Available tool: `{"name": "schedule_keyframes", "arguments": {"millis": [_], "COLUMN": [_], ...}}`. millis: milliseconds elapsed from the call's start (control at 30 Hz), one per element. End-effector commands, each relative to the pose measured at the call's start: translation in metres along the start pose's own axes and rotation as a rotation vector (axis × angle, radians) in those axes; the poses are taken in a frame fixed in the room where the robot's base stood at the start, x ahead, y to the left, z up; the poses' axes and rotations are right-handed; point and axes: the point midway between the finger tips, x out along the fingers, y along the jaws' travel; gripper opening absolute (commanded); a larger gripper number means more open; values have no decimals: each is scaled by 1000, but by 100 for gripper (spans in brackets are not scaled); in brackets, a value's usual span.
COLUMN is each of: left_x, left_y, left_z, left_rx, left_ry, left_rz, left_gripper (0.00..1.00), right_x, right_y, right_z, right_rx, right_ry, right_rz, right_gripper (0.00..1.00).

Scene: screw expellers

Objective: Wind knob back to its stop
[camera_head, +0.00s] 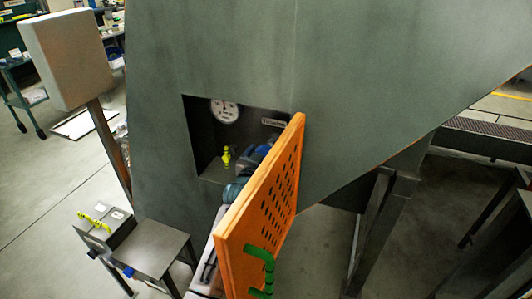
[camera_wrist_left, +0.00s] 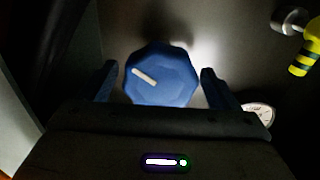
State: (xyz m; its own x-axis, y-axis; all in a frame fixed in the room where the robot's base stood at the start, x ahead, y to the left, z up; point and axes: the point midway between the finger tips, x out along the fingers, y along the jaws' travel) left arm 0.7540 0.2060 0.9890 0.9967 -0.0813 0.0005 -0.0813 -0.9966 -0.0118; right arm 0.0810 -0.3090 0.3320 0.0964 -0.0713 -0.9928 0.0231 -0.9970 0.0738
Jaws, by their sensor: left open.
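The blue knob (camera_wrist_left: 165,88) has flat sides and a white pointer mark that slants toward the upper left in the left wrist view. My left gripper (camera_wrist_left: 157,78) is open, with one finger on each side of the knob and a visible gap to each. In the head view my left gripper (camera_head: 252,158) is inside the recess (camera_head: 205,160) of the green machine, partly hidden behind an orange panel. Blue parts overlap there, so I cannot clearly separate knob from fingers. My right gripper is not in view.
The orange perforated panel (camera_head: 262,220), with a green handle (camera_head: 262,254), stands close beside my left arm. A round gauge (camera_head: 224,110) and a yellow-green handle (camera_head: 226,157) are in the recess. A grey box with a yellow handle (camera_head: 95,220) stands at lower left.

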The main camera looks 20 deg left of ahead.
Motion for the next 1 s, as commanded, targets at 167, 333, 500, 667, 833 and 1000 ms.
{"name": "schedule_keyframes", "arguments": {"millis": [167,333,500,667,833,1000], "left_x": [2,1,1,1,1,2], "left_y": [0,0,0,0,0,0], "left_z": [0,0,0,0,0,-1], "left_rx": [0,0,0,-4,-39,-126], "left_ry": [0,0,-1,-1,-2,-3], "left_rz": [0,0,0,0,0,1], "left_gripper": [84,72,39,39,39,39], "right_x": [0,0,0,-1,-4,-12], "right_y": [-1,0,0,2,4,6], "right_z": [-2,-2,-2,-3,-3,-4], "right_rx": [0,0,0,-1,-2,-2], "right_ry": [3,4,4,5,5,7], "right_rz": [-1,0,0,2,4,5], "right_gripper": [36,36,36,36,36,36]}}
